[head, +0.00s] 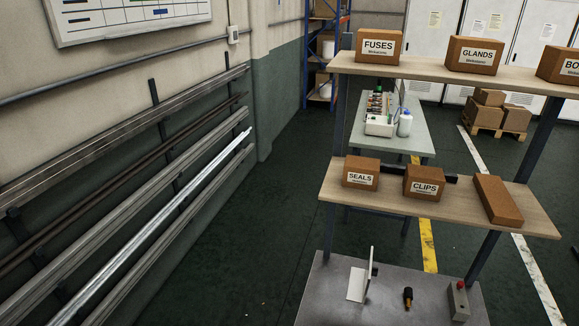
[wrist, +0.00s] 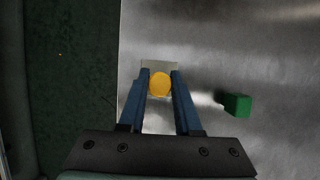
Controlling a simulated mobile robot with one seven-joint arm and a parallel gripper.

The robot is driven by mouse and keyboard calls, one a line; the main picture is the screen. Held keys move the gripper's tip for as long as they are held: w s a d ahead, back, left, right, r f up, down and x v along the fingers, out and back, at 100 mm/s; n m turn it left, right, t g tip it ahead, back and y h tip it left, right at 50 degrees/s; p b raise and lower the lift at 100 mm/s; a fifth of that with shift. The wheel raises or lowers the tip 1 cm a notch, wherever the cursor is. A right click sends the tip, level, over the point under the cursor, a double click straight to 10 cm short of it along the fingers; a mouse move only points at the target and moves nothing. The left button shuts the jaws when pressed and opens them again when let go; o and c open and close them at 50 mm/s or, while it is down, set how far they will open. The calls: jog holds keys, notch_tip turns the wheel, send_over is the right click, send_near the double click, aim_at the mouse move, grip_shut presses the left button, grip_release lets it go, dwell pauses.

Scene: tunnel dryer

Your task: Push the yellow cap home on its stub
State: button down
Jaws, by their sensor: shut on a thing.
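The yellow cap (wrist: 160,84) is round and sits between the tips of my gripper's two blue fingers in the wrist view. My gripper (wrist: 160,86) is shut on it, one finger on each side. A pale plate (wrist: 159,65) shows just beyond and around the cap, above the metal table. The stub is not visible in the wrist view; I cannot tell whether the cap touches it. In the head view, a white upright bracket (head: 358,284) with a small dark piece stands on the table. My gripper and the cap are not seen there.
A green block (wrist: 237,104) lies right of my gripper on the metal table (wrist: 265,45). In the head view, a black fitting (head: 408,297) and a grey box with a red button (head: 458,301) stand on the table. Shelves with cartons (head: 424,182) rise above it.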

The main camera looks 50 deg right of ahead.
jog(key=shift+f+b, duration=1.05)
jog(key=shift+f, duration=0.5)
jog(key=c, duration=0.5)
grip_release()
jog(key=shift+r, duration=0.15)
jog(key=v, duration=1.2)
jog(key=shift+s+a+r, duration=0.15)
jog(key=shift+a+r, duration=0.1)
jog(key=shift+r, duration=0.05)
